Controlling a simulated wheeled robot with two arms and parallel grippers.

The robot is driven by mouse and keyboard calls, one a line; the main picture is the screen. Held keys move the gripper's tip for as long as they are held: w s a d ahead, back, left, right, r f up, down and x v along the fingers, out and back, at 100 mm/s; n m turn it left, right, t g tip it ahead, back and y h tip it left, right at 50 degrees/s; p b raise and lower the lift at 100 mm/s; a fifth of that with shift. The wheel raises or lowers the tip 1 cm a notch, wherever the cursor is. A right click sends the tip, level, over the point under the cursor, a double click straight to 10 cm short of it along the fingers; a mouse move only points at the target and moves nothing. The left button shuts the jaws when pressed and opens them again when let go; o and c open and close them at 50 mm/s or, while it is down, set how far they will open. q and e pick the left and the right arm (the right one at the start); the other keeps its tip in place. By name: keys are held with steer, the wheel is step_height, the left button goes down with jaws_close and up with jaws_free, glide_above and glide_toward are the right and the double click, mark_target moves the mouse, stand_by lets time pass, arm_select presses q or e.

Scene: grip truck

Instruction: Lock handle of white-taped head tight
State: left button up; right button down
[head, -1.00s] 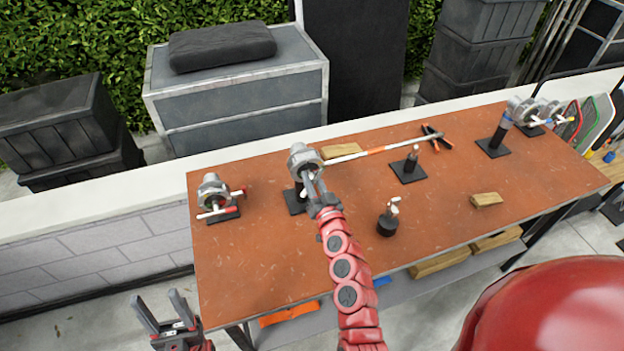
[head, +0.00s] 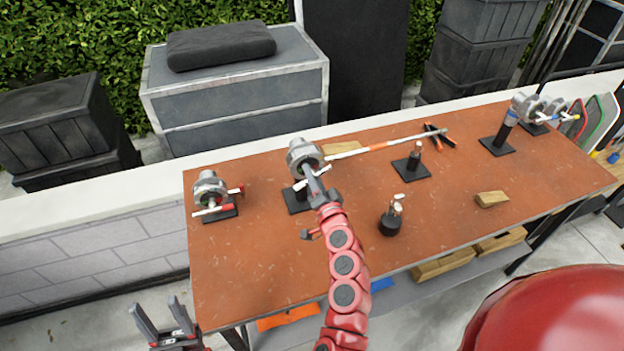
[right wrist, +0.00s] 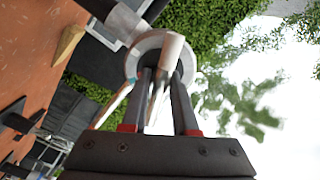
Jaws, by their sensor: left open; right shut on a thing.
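The grey metal head (head: 301,154) stands on a black base plate on the brown table, left of the middle. In the right wrist view a white band shows on its post (right wrist: 125,21), and a pale handle (right wrist: 171,50) lies across its round face. My right gripper (head: 315,184) reaches this head from the front. In the right wrist view its fingers (right wrist: 161,85) are closed around the handle, partly hiding it. The handle's exact angle is hard to tell. My left gripper (head: 163,318) is open and empty, in front of the table's left end, low in the picture.
Another head (head: 210,188) with red-and-white handles stands at the left. A long rod (head: 385,144) with orange bands runs right from the middle head. Small posts, a wooden block (head: 491,199) and blue-banded heads (head: 511,116) stand to the right. The table's (head: 260,260) front left is clear.

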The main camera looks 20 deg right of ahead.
steer(key=shift+f+m+b, duration=0.1)
steer(key=shift+m+b, duration=0.4)
steer(key=shift+m, duration=0.8)
steer(key=c, duration=0.7)
jaws_free()
